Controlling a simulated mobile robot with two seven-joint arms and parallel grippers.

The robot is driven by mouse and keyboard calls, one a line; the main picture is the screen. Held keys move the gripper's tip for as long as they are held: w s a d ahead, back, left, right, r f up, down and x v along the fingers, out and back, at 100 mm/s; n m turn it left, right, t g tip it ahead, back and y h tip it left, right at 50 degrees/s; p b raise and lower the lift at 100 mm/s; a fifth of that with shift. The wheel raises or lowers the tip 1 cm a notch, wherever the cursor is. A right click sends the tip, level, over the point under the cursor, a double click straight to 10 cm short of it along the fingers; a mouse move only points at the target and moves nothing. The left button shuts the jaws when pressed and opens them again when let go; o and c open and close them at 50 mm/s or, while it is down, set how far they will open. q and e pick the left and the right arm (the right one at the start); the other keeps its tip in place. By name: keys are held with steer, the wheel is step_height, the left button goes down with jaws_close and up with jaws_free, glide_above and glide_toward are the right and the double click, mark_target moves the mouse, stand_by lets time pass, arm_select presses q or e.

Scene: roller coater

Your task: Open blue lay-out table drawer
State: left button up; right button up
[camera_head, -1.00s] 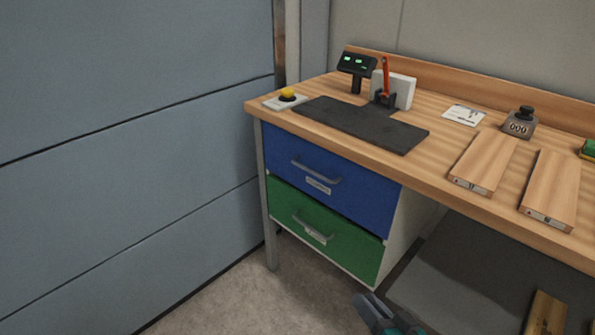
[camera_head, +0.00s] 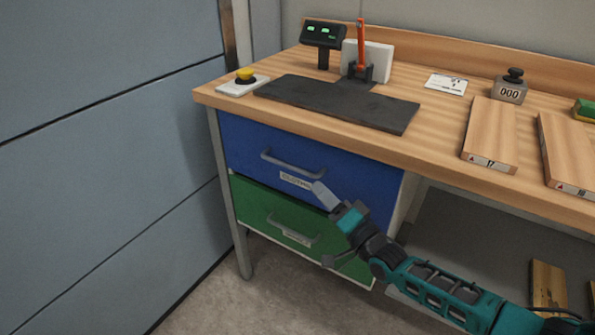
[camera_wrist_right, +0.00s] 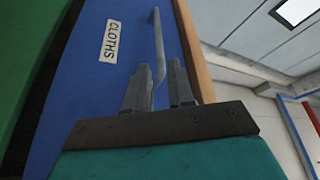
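The blue drawer (camera_head: 355,185) is shut under the wooden tabletop. It has a grey bar handle (camera_head: 293,164) and a white label below it. My right gripper (camera_head: 325,194) is in front of the blue drawer, just below and to the right of the handle. In the right wrist view the blue drawer front (camera_wrist_right: 90,75) carries a label reading CLOTHS. There my right gripper (camera_wrist_right: 159,66) is open, its fingers apart, with the near end of the handle (camera_wrist_right: 157,35) appearing between them. I cannot tell whether they touch it. My left gripper is out of view.
A green drawer (camera_head: 262,205) sits shut below the blue one. The tabletop (camera_head: 440,150) holds a dark mat (camera_head: 340,108), a yellow button (camera_head: 245,74), a small display (camera_head: 323,36) and wooden boards (camera_head: 490,135). A grey panelled wall (camera_head: 100,150) stands left of the table.

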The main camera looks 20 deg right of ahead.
mark_target(300, 170)
steer(key=b+x, duration=0.1)
steer(key=x, duration=0.7)
steer(key=shift+w+a, duration=0.1)
steer(key=shift+w, duration=0.3)
steer(key=shift+c, duration=0.2)
jaws_close()
